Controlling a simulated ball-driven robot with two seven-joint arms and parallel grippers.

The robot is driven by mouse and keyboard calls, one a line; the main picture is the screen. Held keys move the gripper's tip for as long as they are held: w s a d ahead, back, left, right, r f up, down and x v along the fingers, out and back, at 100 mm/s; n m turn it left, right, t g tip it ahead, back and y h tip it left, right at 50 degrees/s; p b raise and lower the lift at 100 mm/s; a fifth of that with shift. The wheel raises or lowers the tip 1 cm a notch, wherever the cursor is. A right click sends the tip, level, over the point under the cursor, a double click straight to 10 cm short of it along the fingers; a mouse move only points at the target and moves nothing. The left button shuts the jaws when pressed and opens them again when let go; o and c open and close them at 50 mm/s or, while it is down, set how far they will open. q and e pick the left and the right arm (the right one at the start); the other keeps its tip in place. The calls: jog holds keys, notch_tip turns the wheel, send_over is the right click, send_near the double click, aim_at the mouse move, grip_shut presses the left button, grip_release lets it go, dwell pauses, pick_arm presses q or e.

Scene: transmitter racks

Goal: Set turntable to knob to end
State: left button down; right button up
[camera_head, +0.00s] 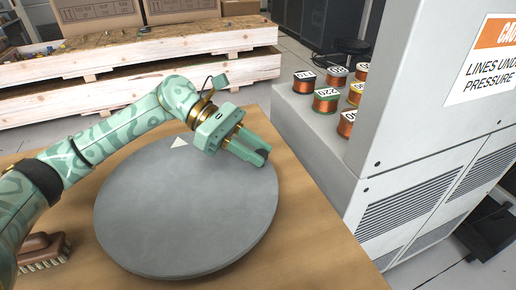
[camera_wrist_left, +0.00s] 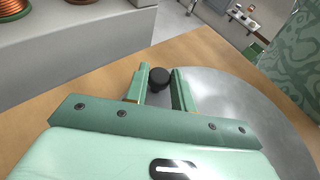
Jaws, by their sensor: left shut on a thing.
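The turntable (camera_head: 165,215) is a large grey disc lying flat on the wooden tabletop. A white triangle mark (camera_head: 179,142) shows at its far edge. The knob (camera_wrist_left: 159,80) is small, black and round, near the disc's rim in the left wrist view. My left gripper (camera_head: 263,156) is over the right far rim of the disc, and its fingers hide the knob in the head view. In the left wrist view the left gripper (camera_wrist_left: 160,76) has its fingers on either side of the knob, shut on it. My right gripper is not in view.
A brown brush (camera_head: 43,252) lies left of the disc. A grey cabinet (camera_head: 410,190) stands to the right, with several copper wire spools (camera_head: 326,100) on its ledge. Wooden crates (camera_head: 130,70) stand behind. Bare tabletop (camera_head: 310,235) lies right of the disc.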

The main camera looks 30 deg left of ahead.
pick_arm(q)
jog(key=c, duration=1.2)
grip_release()
jog(key=shift+o, duration=0.2)
jog(key=p+v, duration=0.1)
jog(key=v, duration=1.5)
jog(key=shift+a+r+p, duration=0.1)
jog(key=shift+a+p, duration=0.05)
jog(key=shift+p, duration=0.2)
jog(key=shift+w, duration=0.1)
